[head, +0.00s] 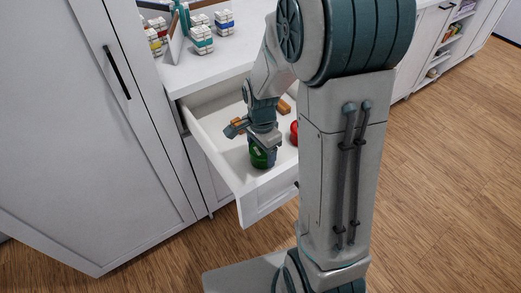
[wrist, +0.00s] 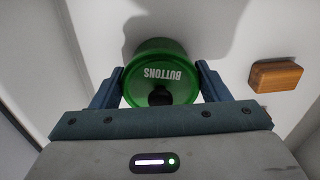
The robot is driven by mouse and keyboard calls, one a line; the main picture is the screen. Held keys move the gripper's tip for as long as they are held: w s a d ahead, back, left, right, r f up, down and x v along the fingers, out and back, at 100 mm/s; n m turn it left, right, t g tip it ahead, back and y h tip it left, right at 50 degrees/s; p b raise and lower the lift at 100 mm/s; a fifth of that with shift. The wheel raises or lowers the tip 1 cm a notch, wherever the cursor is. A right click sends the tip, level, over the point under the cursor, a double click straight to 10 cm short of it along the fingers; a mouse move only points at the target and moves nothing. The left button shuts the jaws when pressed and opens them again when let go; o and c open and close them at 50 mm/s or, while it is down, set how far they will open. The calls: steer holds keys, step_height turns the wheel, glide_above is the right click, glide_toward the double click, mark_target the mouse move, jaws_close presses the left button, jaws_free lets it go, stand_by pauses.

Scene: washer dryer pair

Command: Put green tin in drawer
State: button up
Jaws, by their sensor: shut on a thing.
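The green tin (wrist: 162,62), lettered "BUTTONS" with a dark knob on its lid, is between the two fingers of my gripper (wrist: 160,88). My gripper is shut on it. In the head view the green tin (head: 262,155) is inside the open white drawer (head: 215,140), below my gripper (head: 262,140). The tin is low over the drawer floor; I cannot tell whether it touches it. Part of the drawer's right side is hidden behind my arm.
A wooden block (wrist: 276,75) lies on the drawer floor to the right of the tin. A red object (head: 294,132) is in the drawer, partly hidden by my arm. Several colored block stacks (head: 202,39) stand on the countertop (head: 190,75). A tall cabinet door (head: 75,120) is at left.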

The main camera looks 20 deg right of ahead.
steer(key=shift+f, duration=0.15)
steer(key=o, duration=1)
step_height(320, 180, up, 12)
steer(key=shift+s+r+p, duration=0.1)
steer(key=shift+r+p, duration=0.05)
steer(key=shift+p, duration=0.7)
steer(key=s+r+n, duration=0.1)
steer(key=s+n, duration=0.3)
steer(key=s+r+n+t, duration=0.1)
steer(key=s+n, duration=0.3)
steer(key=s+r+n+t, duration=0.1)
steer(key=s+n, duration=0.3)
steer(key=shift+s+a+r+n, duration=0.2)
steer(key=shift+s+n, duration=0.05)
steer(key=shift+n, duration=0.15)
steer(key=shift+s+a+n, duration=0.15)
steer(key=shift+s+n, duration=0.2)
steer(key=shift+n, duration=0.15)
